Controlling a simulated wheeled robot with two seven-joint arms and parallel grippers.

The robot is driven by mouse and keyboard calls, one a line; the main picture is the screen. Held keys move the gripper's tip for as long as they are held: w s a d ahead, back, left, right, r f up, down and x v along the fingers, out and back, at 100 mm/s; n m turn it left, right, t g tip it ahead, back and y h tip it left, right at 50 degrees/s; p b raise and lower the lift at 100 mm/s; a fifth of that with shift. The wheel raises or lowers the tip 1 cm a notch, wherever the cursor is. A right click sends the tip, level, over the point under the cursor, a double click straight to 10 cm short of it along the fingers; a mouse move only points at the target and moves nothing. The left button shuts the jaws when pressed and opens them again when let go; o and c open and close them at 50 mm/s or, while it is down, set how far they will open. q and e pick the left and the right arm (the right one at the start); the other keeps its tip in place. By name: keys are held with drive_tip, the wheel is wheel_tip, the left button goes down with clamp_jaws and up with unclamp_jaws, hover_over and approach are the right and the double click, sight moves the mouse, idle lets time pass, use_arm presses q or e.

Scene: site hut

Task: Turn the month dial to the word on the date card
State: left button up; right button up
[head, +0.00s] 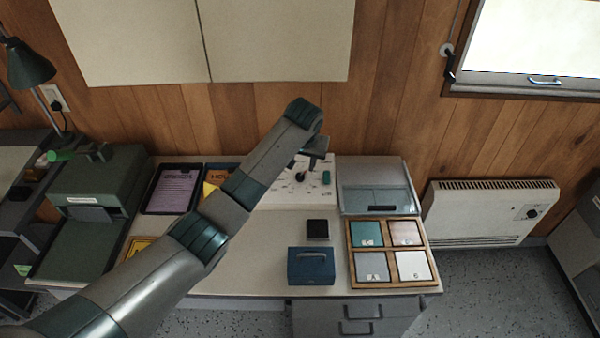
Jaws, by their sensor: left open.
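A white panel (279,194) with small dark marks stands at the back of the desk, partly hidden by my left arm. A small dark knob (300,176) shows on it, probably the month dial; its lettering is too small to read. My left gripper (308,166) is at the panel, just above and beside the knob, open; I cannot tell whether it touches. I cannot tell which card is the date card. My right gripper is out of view.
A teal piece (326,177) is right of the knob. A grey glass-fronted case (376,187), a wooden tray (388,287) of coloured tiles, a blue box (311,267) and a black block (317,229) are on the right. A green machine (92,200) is left. The desk's middle (262,240) is clear.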

sight(300, 176)
use_arm(q)
drive_tip(key=x, duration=1)
drive_tip(key=c, duration=1.1)
